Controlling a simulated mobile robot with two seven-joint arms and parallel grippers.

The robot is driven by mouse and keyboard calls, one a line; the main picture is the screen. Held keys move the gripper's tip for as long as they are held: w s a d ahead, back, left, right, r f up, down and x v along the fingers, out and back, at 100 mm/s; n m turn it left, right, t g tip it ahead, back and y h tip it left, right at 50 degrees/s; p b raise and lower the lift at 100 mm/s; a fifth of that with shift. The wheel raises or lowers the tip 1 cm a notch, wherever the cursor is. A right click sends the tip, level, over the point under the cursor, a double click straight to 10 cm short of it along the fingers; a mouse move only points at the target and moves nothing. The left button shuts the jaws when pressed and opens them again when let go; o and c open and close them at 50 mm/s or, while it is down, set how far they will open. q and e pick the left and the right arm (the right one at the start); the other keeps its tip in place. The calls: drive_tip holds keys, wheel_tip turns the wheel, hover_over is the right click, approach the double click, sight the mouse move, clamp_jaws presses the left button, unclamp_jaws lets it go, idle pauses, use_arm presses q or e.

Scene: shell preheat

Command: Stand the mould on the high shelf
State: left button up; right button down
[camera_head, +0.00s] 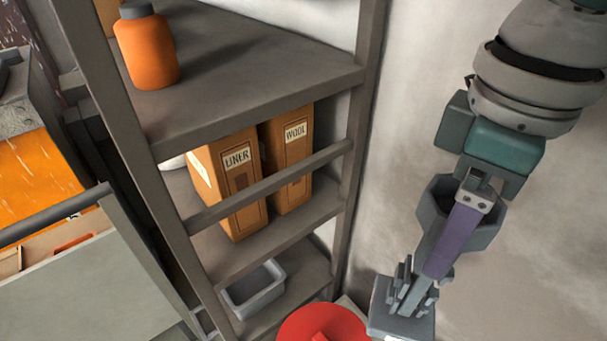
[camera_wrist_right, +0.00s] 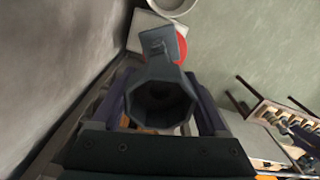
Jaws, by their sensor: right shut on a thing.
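The mould (camera_head: 484,234) is a dark grey piece with a wide, faceted hollow end and a flat plate (camera_head: 402,324) at its other end. My right gripper (camera_head: 438,262) is shut on it, with a purple finger along its side. It hangs tilted in the air, to the right of the rack and apart from it. In the right wrist view the mould (camera_wrist_right: 160,68) sits between both fingers, its dark opening towards the camera. The high shelf (camera_head: 240,85) is a grey board at the top of the rack. My left gripper is out of view.
An orange bottle (camera_head: 147,48) stands on the high shelf's left part; its right part is bare. LINER (camera_head: 238,190) and WOOL (camera_head: 290,165) boxes stand below, behind a rail (camera_head: 270,185). A grey bin (camera_head: 253,290) is lower. The rack's right post (camera_head: 358,150) lies between mould and shelf.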

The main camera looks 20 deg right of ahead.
drive_tip(key=s+d+f+n+b, duration=0.3)
drive_tip(key=d+f+n+b, duration=0.15)
drive_tip(key=f, duration=0.55)
drive_tip(key=s+d+f+n+b, duration=0.25)
drive_tip(key=d+f+b, duration=0.2)
drive_tip(key=f, duration=0.65)
drive_tip(key=s+d+f+n+b, duration=0.2)
drive_tip(key=d+f+n+b, duration=0.3)
drive_tip(key=f, duration=0.5)
drive_tip(key=w+a+b, duration=0.4)
drive_tip(key=w+b, duration=0.3)
drive_tip(key=w, duration=0.1)
drive_tip(key=w+a+b, duration=0.4)
drive_tip(key=w+b, duration=0.2)
drive_tip(key=w, duration=0.2)
wheel_tip(320, 180, down, 18)
drive_tip(key=b, duration=2.1)
drive_tip(key=shift+d+m+b, duration=0.15)
drive_tip(key=shift+m+b, duration=0.2)
drive_tip(key=shift+m, duration=0.05)
drive_tip(key=shift+f, duration=0.15)
unclamp_jaws()
